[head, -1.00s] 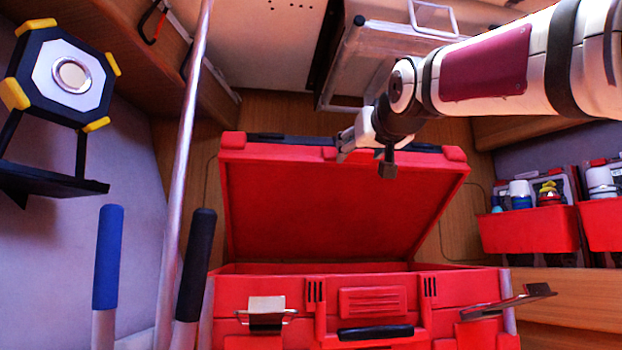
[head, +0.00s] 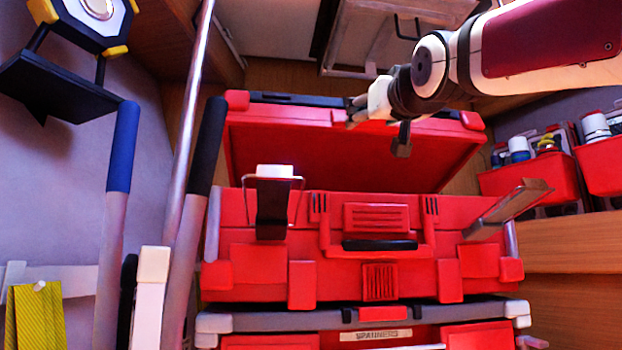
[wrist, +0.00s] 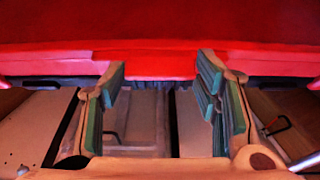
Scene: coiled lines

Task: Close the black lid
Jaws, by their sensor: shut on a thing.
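The lid (head: 300,145) of the red toolbox is raised and leans over the box opening. Its face toward me is red, with black trim along the upper edge. My gripper (head: 356,112) is at the middle of that edge, shut on the lid. In the wrist view my gripper's (wrist: 162,95) two padded fingers stand apart on either side of a red tab of the lid (wrist: 145,65); the exact contact is hidden. The red toolbox body (head: 330,265) stands below, with a left latch (head: 271,205) and a right latch (head: 508,208) sticking up.
Another case (head: 360,318) lies under the toolbox. A blue-gripped handle (head: 123,150), a black-gripped handle (head: 207,145) and a metal pole (head: 190,110) stand at the left. Red bins (head: 527,180) with bottles are at the right. A lamp (head: 85,20) is at upper left.

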